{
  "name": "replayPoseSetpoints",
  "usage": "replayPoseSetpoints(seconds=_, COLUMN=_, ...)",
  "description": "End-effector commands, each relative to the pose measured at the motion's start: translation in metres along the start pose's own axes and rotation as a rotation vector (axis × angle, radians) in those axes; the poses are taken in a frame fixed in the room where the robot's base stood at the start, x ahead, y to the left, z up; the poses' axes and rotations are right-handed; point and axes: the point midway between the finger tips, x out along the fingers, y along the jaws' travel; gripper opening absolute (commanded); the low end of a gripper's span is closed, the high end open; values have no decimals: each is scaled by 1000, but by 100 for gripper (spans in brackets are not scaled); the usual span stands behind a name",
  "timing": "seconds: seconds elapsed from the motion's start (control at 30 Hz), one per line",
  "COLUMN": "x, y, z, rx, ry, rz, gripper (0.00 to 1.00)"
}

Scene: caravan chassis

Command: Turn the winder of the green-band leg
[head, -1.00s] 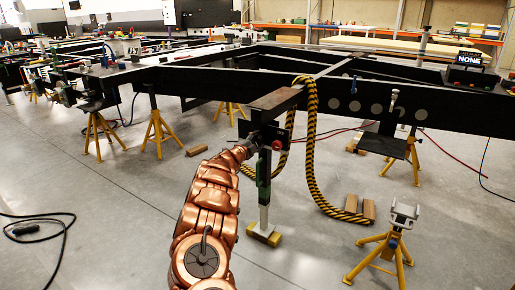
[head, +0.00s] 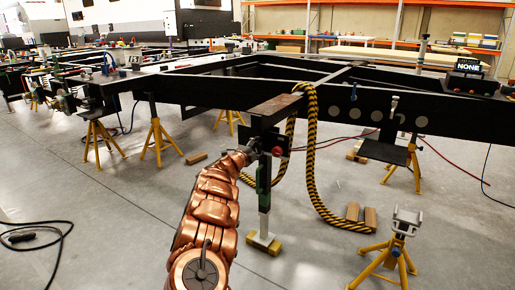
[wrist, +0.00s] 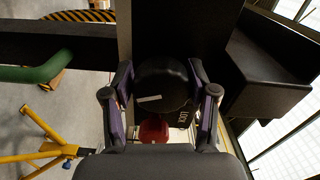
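The green-band leg (head: 264,180) hangs upright under the near end of the black chassis beam. Its foot stands on a wooden block. In the wrist view its green tube (wrist: 42,70) lies at the left. A round black knob with a white line on its face, seemingly the winder (wrist: 165,80), is between the two fingers of my gripper (wrist: 160,92). The fingers are close along both sides of the knob. I cannot tell whether they press on it. A red knob (wrist: 152,130) shows just below it. In the head view my gripper (head: 252,147) is at the leg's upper part, its fingers too small to read.
A yellow-black rope (head: 311,150) hangs over the beam right beside the leg. A yellow stand (head: 390,255) is at the front right, with wooden blocks (head: 361,214) behind it. A black cable (head: 45,235) lies on the left floor. The floor between is clear.

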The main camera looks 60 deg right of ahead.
Motion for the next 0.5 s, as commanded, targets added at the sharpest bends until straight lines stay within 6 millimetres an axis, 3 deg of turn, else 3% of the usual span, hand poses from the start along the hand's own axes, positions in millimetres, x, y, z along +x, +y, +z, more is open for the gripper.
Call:
replayPoseSetpoints(seconds=0.17, x=0, y=0, z=0, rx=0, ry=0, rz=-1, gripper=78)
replayPoseSetpoints(seconds=0.5, x=-1, y=-1, z=0, rx=0, ry=0, rz=-1, gripper=78)
